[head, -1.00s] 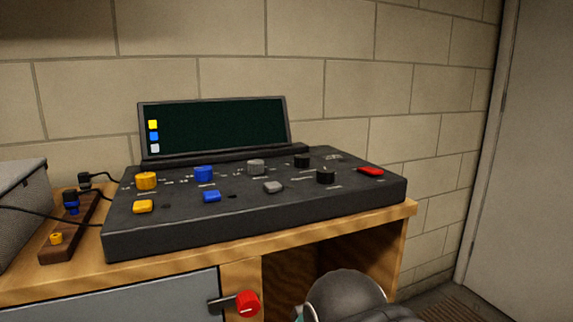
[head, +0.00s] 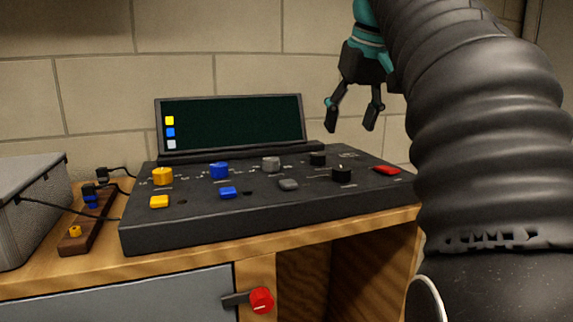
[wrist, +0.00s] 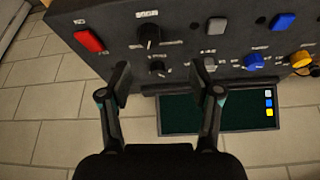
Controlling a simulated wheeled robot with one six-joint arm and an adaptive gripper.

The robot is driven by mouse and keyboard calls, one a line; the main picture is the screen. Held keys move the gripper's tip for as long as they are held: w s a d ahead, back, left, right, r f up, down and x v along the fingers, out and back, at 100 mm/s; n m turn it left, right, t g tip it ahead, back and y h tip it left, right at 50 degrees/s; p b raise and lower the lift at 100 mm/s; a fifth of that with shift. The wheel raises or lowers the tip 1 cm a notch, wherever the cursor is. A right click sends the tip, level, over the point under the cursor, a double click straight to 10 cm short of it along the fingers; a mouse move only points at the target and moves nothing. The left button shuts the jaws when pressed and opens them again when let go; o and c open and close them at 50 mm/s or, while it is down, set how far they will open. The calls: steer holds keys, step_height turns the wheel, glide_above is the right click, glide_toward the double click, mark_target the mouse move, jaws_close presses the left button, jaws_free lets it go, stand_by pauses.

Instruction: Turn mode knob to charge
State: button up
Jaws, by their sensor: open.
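Two black knobs stand on the right part of a dark console (head: 255,222). The front one (head: 342,176) and the rear one (head: 318,159) also show in the wrist view, as the upper knob (wrist: 149,37) and the lower knob (wrist: 157,70). The printed labels are too small to read, so I cannot tell which knob is the mode knob. My gripper (head: 351,118) is open and empty, above the console's back right part. In the wrist view its fingers (wrist: 163,82) point towards the black knobs, apart from them.
The console also carries a yellow knob (head: 163,176), a blue knob (head: 219,170), a grey knob (head: 271,164) and a red button (head: 387,170). A screen (head: 235,122) rises behind. A red handle knob (head: 261,300) sits on the cabinet below. A power strip (head: 80,235) lies left.

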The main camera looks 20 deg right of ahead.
mark_target(342, 169)
steer(key=x, duration=0.4)
steer(key=d+x, duration=0.1)
steer(key=x, duration=0.3)
steer(key=w+d+x, duration=0.1)
steer(key=x, duration=0.2)
steer(key=shift+w+f+b, duration=0.1)
steer(key=shift+f+b, duration=0.1)
steer(key=shift+b, duration=0.15)
